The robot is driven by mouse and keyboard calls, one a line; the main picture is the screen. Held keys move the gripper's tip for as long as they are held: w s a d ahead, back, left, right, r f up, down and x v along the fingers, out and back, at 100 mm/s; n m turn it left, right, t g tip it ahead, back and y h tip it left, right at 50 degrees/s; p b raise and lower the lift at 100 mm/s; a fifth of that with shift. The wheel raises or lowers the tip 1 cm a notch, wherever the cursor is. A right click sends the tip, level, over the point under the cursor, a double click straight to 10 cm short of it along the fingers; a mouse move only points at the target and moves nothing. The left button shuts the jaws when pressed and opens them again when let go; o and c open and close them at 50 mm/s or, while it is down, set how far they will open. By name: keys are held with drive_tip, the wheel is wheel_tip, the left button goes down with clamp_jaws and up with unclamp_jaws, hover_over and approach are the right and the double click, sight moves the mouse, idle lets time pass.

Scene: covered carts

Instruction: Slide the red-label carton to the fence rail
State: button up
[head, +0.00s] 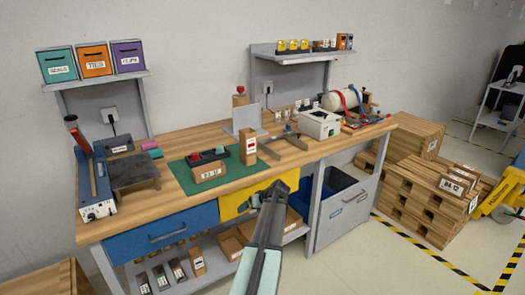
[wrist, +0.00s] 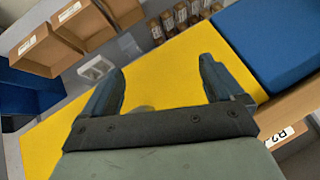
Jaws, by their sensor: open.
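An upright brown carton (head: 248,146) stands at the right part of the green mat on the workbench. It has a small label with some red, too small to read. A grey upright plate (head: 246,117) and a low grey bracket (head: 283,140) stand behind; I cannot tell which is the fence rail. My gripper (head: 273,188) is in front of the bench by the yellow drawer, apart from the carton. In the wrist view my gripper (wrist: 162,68) is open and empty, facing the yellow drawer.
The yellow drawer (wrist: 165,75) and blue drawer (head: 162,232) are below the benchtop. A lower shelf holds cardboard bins (head: 228,246). A blue-and-grey device (head: 97,190) is at the left end, and a white box (head: 320,123) is at the right. Bare wood (head: 290,158) shows right of the mat.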

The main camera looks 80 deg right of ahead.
drive_tip(key=s+d+r+t+h, duration=0.1)
drive_tip(key=s+d+r+h, duration=0.2)
drive_tip(key=s+d+r, duration=0.35)
drive_tip(key=n+t+h, duration=0.2)
drive_tip(key=t+h, duration=0.2)
drive_tip(key=h, duration=0.3)
approach(246, 138)
wheel_tip(246, 138, down, 2)
drive_tip(key=s+d, duration=0.1)
drive_tip(key=d, duration=0.2)
drive_tip(key=shift+s+a+f, duration=0.1)
drive_tip(key=shift+a+f, duration=0.05)
drive_tip(key=x, duration=1.3)
drive_tip(key=shift+w+d+f, duration=0.1)
drive_tip(key=shift+w+d, duration=0.1)
drive_tip(key=shift+w, duration=0.15)
drive_tip(key=shift+c, duration=0.2)
drive_tip(key=c, duration=1)
drive_tip(key=shift+s+d, duration=0.1)
